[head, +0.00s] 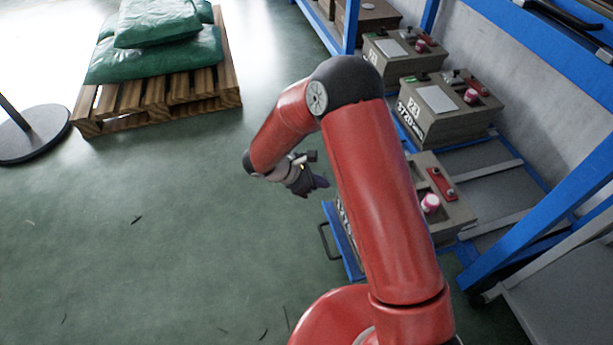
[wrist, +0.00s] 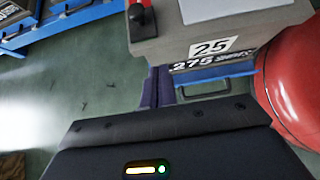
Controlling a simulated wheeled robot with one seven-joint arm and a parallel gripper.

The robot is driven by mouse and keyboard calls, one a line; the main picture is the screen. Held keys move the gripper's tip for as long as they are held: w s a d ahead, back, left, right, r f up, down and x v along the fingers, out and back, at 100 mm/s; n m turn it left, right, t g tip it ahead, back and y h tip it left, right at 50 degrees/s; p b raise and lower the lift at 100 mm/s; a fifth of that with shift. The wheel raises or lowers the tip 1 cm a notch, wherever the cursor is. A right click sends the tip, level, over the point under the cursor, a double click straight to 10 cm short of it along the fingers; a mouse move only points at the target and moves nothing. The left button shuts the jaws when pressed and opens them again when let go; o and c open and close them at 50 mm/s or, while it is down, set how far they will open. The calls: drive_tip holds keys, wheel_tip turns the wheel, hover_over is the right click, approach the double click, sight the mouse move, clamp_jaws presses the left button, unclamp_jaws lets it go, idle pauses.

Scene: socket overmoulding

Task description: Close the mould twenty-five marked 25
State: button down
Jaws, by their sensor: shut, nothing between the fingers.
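The mould marked 25 (wrist: 235,40) is a grey-brown block with a white "25" plate and a dark plate starting "275" below it. A black lever with a red part (wrist: 140,14) is on its top at the left. In the head view a mould (head: 447,212) on a pulled-out blue drawer, largely hidden by my red arm, appears to be the same one. Whether its lid is open or shut is unclear. My gripper (head: 320,182) is shut and empty, to the left of the mould's front. In the wrist view its dark fingers (wrist: 158,92) point toward the mould without visibly holding it.
A drawer handle (head: 325,243) sticks out at the front. Other moulds (head: 445,105) stand farther back on the blue rack (head: 545,255). A wooden pallet (head: 160,100) with green sacks (head: 155,50) is at the upper left.

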drive_tip(key=d, duration=0.2)
drive_tip(key=w+d, duration=0.1)
drive_tip(key=d, duration=0.1)
drive_tip(key=shift+w+f, duration=0.1)
drive_tip(key=shift+w, duration=0.05)
drive_tip(key=shift+d, duration=0.2)
